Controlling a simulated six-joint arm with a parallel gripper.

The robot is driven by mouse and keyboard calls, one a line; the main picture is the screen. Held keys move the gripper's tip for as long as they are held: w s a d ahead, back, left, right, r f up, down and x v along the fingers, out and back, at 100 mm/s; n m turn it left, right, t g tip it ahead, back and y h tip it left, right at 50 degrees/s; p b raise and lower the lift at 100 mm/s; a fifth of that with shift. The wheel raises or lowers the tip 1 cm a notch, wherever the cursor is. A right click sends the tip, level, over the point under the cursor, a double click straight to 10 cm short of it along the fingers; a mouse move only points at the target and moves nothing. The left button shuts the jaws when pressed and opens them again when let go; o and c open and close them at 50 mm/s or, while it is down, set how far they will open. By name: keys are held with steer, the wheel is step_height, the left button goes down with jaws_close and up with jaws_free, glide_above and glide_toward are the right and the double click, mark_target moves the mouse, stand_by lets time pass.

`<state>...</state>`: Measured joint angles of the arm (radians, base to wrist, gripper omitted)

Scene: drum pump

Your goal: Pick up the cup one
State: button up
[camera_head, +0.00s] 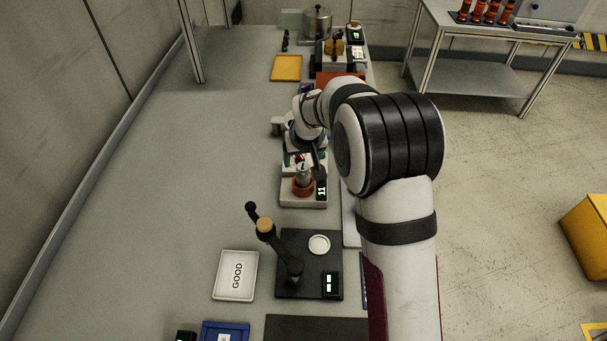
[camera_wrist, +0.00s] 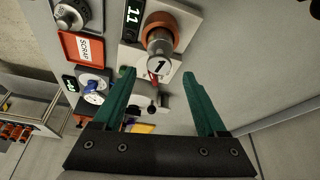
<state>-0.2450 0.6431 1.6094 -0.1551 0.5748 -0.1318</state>
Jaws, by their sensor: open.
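Cup one (camera_wrist: 160,44) is a small metallic cylinder with a white face marked "1". It sits in an orange-brown ring on a pale device whose display reads 11. In the head view the cup (camera_head: 303,172) stands upright in the ring (camera_head: 303,188), just below the end of my arm. My gripper (camera_wrist: 159,74) has two green fingers spread wide, with nothing between them. In the wrist view the cup lies ahead of the fingertips, roughly centred on the gap and apart from them.
A red SCRAP tray (camera_wrist: 84,48) lies beside the device in the wrist view. In the head view, a white GOOD tray (camera_head: 236,275) and a black press-like stand with a lever (camera_head: 265,230) are nearer. The bench's left side is clear.

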mark_target(303, 166)
steer(key=x, duration=0.5)
steer(key=shift+s+d+f, duration=0.15)
steer(key=shift+s+f, duration=0.1)
steer(key=shift+f, duration=0.2)
jaws_close()
